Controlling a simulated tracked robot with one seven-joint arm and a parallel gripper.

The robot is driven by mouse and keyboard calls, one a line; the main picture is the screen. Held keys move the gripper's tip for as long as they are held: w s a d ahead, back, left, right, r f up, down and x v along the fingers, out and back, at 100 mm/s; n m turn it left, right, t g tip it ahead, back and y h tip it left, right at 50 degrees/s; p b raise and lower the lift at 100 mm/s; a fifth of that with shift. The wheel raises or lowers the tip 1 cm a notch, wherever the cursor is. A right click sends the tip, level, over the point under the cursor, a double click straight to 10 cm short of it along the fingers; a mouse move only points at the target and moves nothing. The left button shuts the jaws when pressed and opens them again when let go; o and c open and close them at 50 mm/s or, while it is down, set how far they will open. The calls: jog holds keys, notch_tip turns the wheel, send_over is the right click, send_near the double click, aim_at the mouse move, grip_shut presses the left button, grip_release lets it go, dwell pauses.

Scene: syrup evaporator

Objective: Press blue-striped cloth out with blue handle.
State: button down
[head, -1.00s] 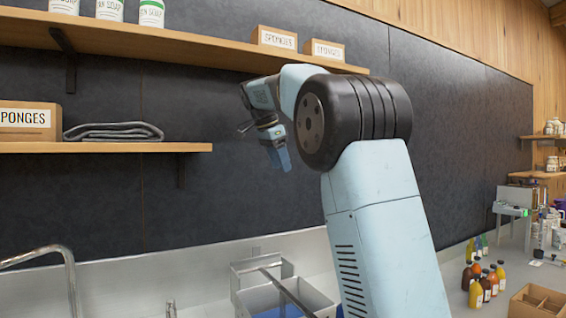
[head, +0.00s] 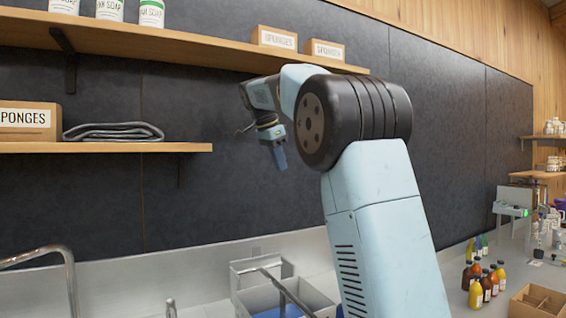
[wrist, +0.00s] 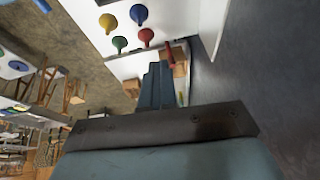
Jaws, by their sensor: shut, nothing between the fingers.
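My gripper (head: 280,158) hangs in the air in front of the dark wall panel, below the upper shelf, with its fingers pointing down. Its fingers look together and empty; in the wrist view the fingers (wrist: 158,86) also show with nothing held. Below it, at the bottom of the head view, is a metal box (head: 262,298) with a slanting metal bar (head: 288,292) over it. Something blue (head: 278,312) lies inside, mostly cut off by the frame; no stripes can be made out. I cannot make out a blue handle in either view.
The upper shelf (head: 190,47) is close above my arm. A curved faucet (head: 62,255) stands at lower left. Bottles (head: 485,282) stand at right; coloured funnels (wrist: 138,14) show in the wrist view.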

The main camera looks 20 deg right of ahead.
jog(key=c, duration=1.9)
grip_release()
jog(key=o, duration=1.1)
jog(key=shift+c, duration=0.2)
jog(key=v, duration=1.3)
jog(key=shift+r, duration=0.25)
jog(key=shift+a, duration=0.15)
